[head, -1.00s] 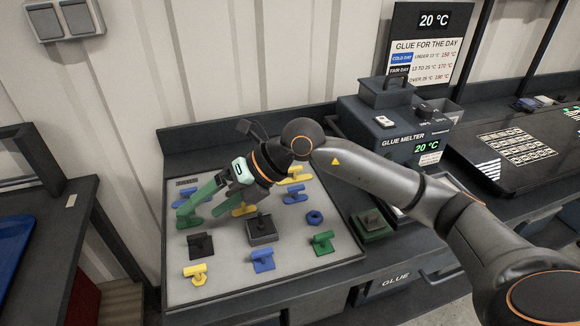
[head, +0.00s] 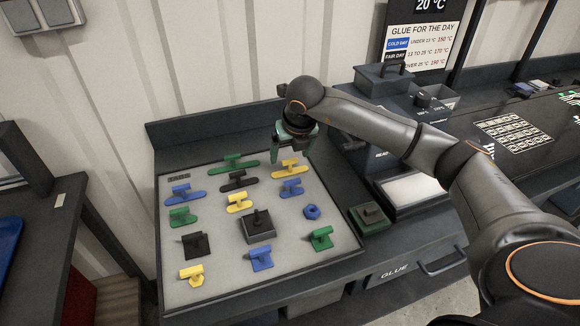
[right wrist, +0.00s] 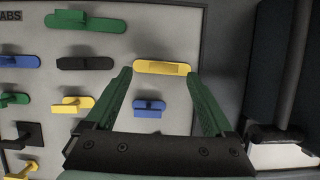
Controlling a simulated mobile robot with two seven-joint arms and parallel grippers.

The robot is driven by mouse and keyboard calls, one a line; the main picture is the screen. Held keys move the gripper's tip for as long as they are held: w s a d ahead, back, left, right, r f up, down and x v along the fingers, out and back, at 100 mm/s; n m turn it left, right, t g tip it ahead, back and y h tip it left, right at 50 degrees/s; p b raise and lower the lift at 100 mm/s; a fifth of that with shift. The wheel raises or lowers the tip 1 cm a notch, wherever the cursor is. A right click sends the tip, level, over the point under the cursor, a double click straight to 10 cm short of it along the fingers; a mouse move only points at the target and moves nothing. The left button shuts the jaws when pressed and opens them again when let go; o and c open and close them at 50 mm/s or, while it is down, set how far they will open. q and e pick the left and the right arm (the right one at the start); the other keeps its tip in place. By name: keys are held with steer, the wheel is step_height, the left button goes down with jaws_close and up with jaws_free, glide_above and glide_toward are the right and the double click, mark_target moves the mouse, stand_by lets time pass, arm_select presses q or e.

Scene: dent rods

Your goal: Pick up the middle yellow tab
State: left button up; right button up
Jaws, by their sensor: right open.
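The middle yellow tab (head: 238,203) lies on the light grey tab board (head: 215,300), between a black tab and a black block with a knob. In the right wrist view the middle yellow tab (right wrist: 72,106) is left of my fingers. My right gripper (head: 289,153) is open and empty, above the board's far right part. In the right wrist view my green fingers (right wrist: 160,75) frame another yellow tab (right wrist: 174,67), the far right one, with a blue tab (right wrist: 149,108) nearer. A third yellow tab (head: 192,275) is at the near left. My left gripper is not in view.
Green, black and blue tabs lie close around the middle yellow one. The black block (head: 257,226) stands up near it. The glue melter (head: 380,149) stands right of the board, and a ribbed wall is behind.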

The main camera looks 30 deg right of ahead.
mark_target(290, 161)
steer(key=x, duration=0.2)
steer(key=p+x, duration=0.1)
steer(key=x, duration=0.2)
steer(key=shift+d+f, duration=0.1)
steer(key=shift+d, duration=0.15)
steer(key=shift+c, duration=0.2)
jaws_close()
